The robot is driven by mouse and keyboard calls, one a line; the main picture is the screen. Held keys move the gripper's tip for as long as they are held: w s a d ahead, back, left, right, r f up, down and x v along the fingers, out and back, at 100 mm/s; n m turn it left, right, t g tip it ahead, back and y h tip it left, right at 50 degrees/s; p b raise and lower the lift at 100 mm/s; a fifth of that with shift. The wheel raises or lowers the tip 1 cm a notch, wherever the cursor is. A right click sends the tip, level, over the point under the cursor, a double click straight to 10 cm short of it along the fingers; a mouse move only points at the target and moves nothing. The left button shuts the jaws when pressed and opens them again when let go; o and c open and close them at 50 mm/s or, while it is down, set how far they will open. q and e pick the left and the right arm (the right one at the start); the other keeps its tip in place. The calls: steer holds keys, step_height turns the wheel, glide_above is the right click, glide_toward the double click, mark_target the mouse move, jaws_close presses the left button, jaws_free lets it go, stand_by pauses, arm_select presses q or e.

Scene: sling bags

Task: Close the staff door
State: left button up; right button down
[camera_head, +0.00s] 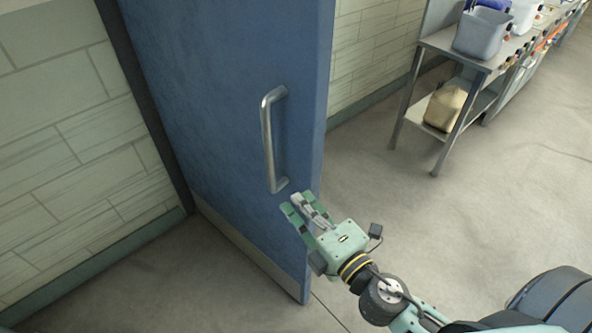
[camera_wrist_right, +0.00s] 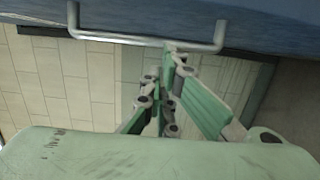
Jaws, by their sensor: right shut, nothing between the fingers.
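The blue staff door (camera_head: 225,120) stands ajar in the head view, its free edge swung out from the tiled wall. A metal pull handle (camera_head: 268,140) is fixed upright on its face near the free edge. My right gripper (camera_head: 298,205) is shut and empty, close to the door face just below the handle's lower end. In the right wrist view the handle (camera_wrist_right: 150,41) runs across the top, with the gripper fingers (camera_wrist_right: 172,60) by one end of it. I cannot tell whether they touch it. My left gripper is not in view.
A metal table (camera_head: 470,55) with grey bins (camera_head: 481,32) stands at the upper right, a tan bag (camera_head: 446,106) on its lower shelf. Tiled wall (camera_head: 75,130) lies left of the door. The concrete floor (camera_head: 400,200) between door and table is clear.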

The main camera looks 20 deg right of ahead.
steer(key=w+d+p, duration=0.2)
steer(key=w, duration=0.6)
steer(key=shift+p, duration=0.4)
steer(key=shift+w+d, duration=0.1)
